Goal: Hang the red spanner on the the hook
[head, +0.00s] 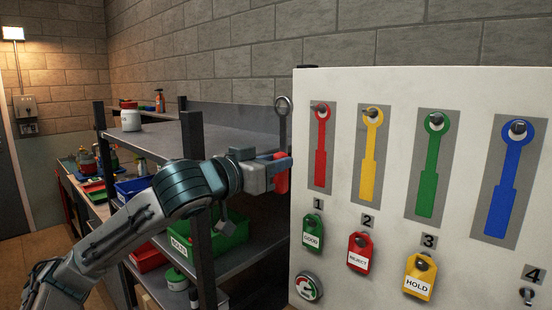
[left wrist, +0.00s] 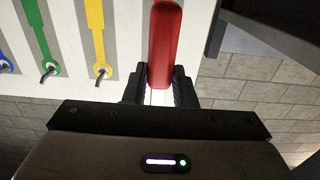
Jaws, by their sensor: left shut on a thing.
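The red spanner (head: 282,178) is upright, with its red handle low and a grey steel shaft and ring above. My left gripper (head: 277,172) is shut on the handle, just left of the white board's left edge. In the left wrist view the red handle (left wrist: 165,45) stands between the fingers (left wrist: 158,88); the spanner's ring is out of that view. The red outline (head: 321,160) is the leftmost on the board, with a dark hook (head: 318,109) at its top. No spanner ring is on that hook. My right gripper is not in view.
The white board (head: 450,90) also carries yellow (head: 369,160), green (head: 431,170) and blue (head: 509,185) outlines with hooks. Tags hang below: green (head: 313,234), red (head: 357,252) and yellow (head: 419,277). A shelf unit (head: 165,140) with bins stands left of the board, behind my arm.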

